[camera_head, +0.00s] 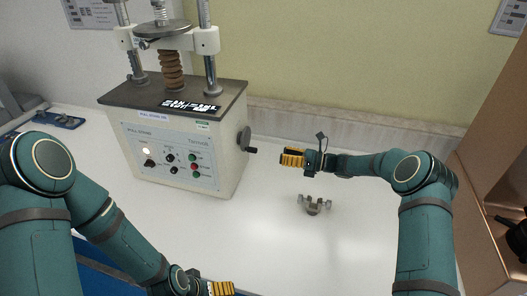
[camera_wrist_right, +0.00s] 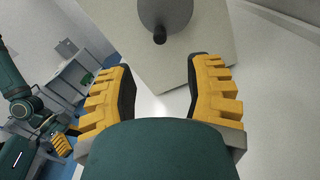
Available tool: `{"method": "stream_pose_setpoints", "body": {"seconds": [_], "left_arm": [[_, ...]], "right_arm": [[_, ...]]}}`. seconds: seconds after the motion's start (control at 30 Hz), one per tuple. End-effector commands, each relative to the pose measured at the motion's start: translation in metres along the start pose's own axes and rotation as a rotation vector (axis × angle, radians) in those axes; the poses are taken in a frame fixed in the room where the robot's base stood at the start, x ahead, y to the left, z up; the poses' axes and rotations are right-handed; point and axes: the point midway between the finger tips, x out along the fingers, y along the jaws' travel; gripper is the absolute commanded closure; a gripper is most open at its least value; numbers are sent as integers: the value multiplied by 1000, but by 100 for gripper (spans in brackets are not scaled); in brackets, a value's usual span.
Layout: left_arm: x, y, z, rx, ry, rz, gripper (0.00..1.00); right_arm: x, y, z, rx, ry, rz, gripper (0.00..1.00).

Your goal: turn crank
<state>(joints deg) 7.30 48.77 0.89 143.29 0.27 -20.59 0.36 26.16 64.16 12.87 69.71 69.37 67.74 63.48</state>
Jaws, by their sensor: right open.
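A small metal part with several arms (camera_head: 314,205) stands on the white table (camera_head: 270,230), below my right gripper. The tester's columns and screw rise at the back left. A blue item (camera_head: 58,120) lies at the far left. Brown shelving (camera_head: 490,150) stands at the right.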

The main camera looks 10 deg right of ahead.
Motion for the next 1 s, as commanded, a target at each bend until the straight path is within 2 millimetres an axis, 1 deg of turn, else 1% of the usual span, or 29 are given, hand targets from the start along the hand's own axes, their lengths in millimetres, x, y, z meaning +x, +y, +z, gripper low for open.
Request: {"method": "stream_pose_setpoints", "body": {"seconds": [0.1,0.3,0.4,0.5,0.67,0.77,0.87,1.0], "left_arm": [[-5,2,-2,-1,4,0,0],[-10,4,-4,-3,9,-1,0],[-11,4,-6,-3,12,-1,0],[-12,5,-6,-4,13,-1,0],[-13,5,-6,-4,14,-1,0],[-13,5,-6,-4,14,-1,0],[-13,5,-6,-4,14,-1,0],[-13,5,-6,-4,14,-1,0]], "right_arm": [[-7,1,1,-242,1,-4,49],[-18,1,0,-652,3,-7,49],[-21,2,0,-812,4,-9,49],[-24,2,-1,-925,5,-9,49],[-24,2,-2,-1004,6,-9,49],[-17,2,-2,-1010,5,-7,49],[-2,2,-2,-1009,4,-6,49],[24,2,-2,-1009,4,-5,49]]}}
